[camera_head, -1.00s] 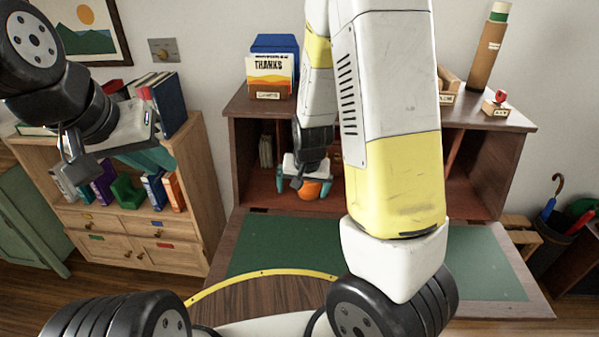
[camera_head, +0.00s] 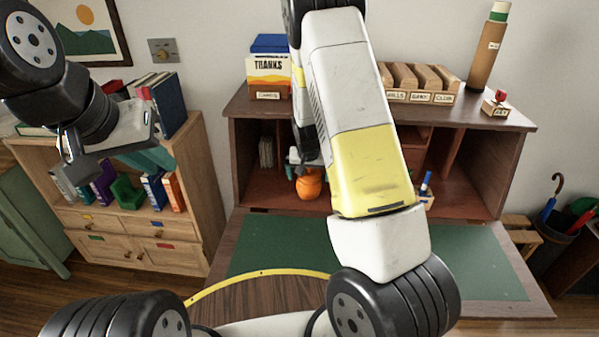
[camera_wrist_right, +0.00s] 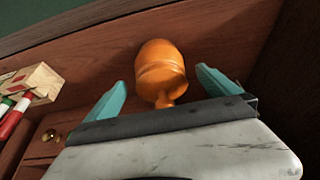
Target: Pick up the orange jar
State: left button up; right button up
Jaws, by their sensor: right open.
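The orange jar (camera_head: 309,186) stands in the left open part of the desk's hutch, near its front. In the right wrist view the jar (camera_wrist_right: 160,72) has a narrow knob pointing toward my gripper. My right gripper (camera_wrist_right: 162,80) is open, its teal fingers to either side of the jar with a visible gap on each side. In the head view my right gripper (camera_head: 301,163) is just above the jar, partly hidden by my arm. My left gripper (camera_head: 112,155) hangs in front of the bookcase, away from the jar; its jaw opening is unclear.
The hutch (camera_head: 253,190) has upright dividers and a top shelf close around the right gripper. A holder with markers (camera_wrist_right: 25,95) stands to one side in the wrist view. The green desk mat (camera_head: 465,262) is clear.

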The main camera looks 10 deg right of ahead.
jog(key=shift+w, duration=0.15)
jog(key=x, duration=0.5)
jog(key=shift+d, duration=0.1)
jog(key=shift+c, duration=0.4)
jog(key=c, duration=1.7)
